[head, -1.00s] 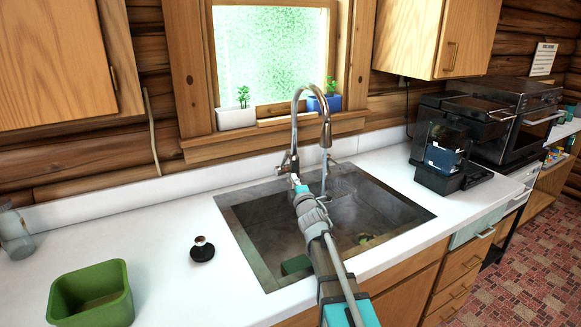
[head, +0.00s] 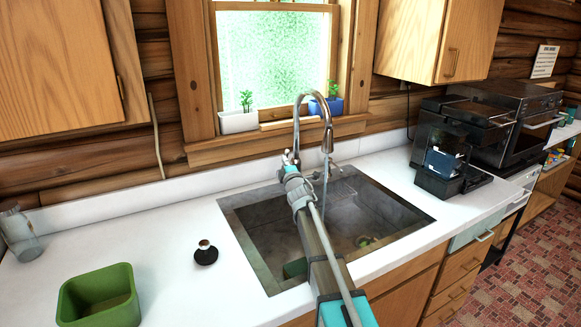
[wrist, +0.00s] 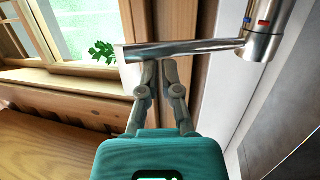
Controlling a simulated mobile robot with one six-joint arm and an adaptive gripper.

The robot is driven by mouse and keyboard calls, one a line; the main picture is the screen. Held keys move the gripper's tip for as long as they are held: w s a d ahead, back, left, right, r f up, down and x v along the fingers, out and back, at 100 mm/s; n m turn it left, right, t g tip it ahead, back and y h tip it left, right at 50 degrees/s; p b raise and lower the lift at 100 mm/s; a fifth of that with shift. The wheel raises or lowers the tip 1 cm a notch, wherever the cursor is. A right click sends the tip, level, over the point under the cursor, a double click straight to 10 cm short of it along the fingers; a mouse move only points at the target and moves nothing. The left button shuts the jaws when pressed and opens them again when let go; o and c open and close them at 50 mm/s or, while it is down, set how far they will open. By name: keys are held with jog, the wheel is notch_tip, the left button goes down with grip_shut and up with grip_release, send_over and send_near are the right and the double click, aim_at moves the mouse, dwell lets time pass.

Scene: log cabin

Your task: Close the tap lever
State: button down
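The chrome tap (head: 298,125) stands at the back edge of the sink, its spout arching to the right. A thin stream of water (head: 325,178) seems to run from the spout. In the wrist view, the tap lever (wrist: 185,49) is a flat chrome bar reaching left from the tap body (wrist: 268,30), which has a red and blue mark. My gripper (wrist: 161,64) has its fingertips together just at the lever's underside in the picture; I cannot tell whether they touch it. In the head view, my wrist largely hides the fingers and the tap base.
The sink (head: 270,268) lies below my arm. A green container (head: 98,300), a small dark stopper (head: 206,255) and a glass jar (head: 18,235) are on the left counter. Potted plants (head: 238,121) line the windowsill. A coffee machine (head: 442,165) stands right.

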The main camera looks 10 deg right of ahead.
jog(key=shift+w+d+r, duration=0.1)
jog(key=shift+w+d, duration=0.1)
jog(key=shift+w, duration=0.25)
jog(key=shift+w+d+r, duration=0.1)
jog(key=shift+w+d, duration=0.05)
jog(key=shift+w, duration=0.45)
jog(key=shift+a+p+x, duration=0.25)
jog(key=shift+p+x, duration=0.4)
jog(key=shift+x, duration=0.7)
jog(key=s, duration=1.4)
jog(key=shift+s, duration=0.3)
